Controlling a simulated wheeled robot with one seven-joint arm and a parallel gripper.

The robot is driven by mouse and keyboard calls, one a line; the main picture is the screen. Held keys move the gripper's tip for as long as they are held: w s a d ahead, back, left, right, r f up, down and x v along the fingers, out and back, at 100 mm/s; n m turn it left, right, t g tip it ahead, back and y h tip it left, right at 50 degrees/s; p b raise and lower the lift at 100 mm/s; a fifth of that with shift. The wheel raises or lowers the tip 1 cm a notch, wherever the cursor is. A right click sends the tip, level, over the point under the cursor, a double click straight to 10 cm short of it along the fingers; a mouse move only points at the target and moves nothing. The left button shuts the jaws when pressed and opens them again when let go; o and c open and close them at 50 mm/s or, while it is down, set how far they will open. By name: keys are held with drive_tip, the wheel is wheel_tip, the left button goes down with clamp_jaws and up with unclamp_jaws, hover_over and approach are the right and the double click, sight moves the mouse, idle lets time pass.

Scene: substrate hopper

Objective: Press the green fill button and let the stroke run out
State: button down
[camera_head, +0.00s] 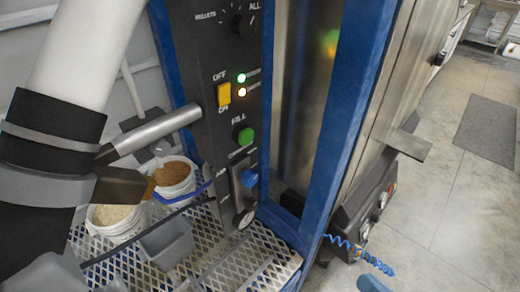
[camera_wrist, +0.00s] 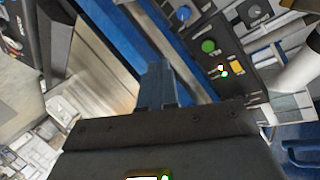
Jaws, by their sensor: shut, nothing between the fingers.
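The green fill button (camera_head: 245,136) sits on the dark control panel (camera_head: 208,60), below the yellow OFF/ON switch (camera_head: 223,94) and above a blue knob (camera_head: 250,178). In the wrist view the green button (camera_wrist: 208,46) is up and to the right of my gripper (camera_wrist: 158,72). The gripper's fingers are shut, with nothing between them. The fingertips appear apart from the button, and their distance from the panel is hard to judge. Nothing covers the button in either view. In the head view my arm comes in from the left, beside the panel.
Two lamps (camera_head: 241,78) glow beside the switch. A metal pipe (camera_head: 160,130) lies left of the panel. Tubs of granules (camera_head: 118,230) and a grey scoop-like bin (camera_head: 166,240) stand on the mesh shelf (camera_head: 245,262). A blue frame post (camera_head: 345,120) rises on the right; open floor lies beyond.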

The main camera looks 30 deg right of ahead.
sight(249, 139)
drive_tip(key=w+d+f+m+t+y+b, duration=0.1)
drive_tip(key=w+m+y+b, duration=0.3)
drive_tip(key=w, duration=0.8)
drive_tip(key=w+r+m+t+y+b, duration=0.1)
drive_tip(key=w+r+m+y, duration=0.2)
drive_tip(key=w+r, duration=0.3)
drive_tip(key=shift+w+d+r+t, duration=0.2)
drive_tip(key=shift+w+d+t, duration=0.2)
drive_tip(key=shift+w, duration=0.05)
drive_tip(key=shift+w, duration=0.1)
drive_tip(key=p+x, duration=0.3)
drive_tip(key=x, duration=1)
drive_tip(key=shift+w+a+r, duration=0.1)
drive_tip(key=shift+w+a, duration=0.15)
drive_tip(key=shift+w, duration=0.1)
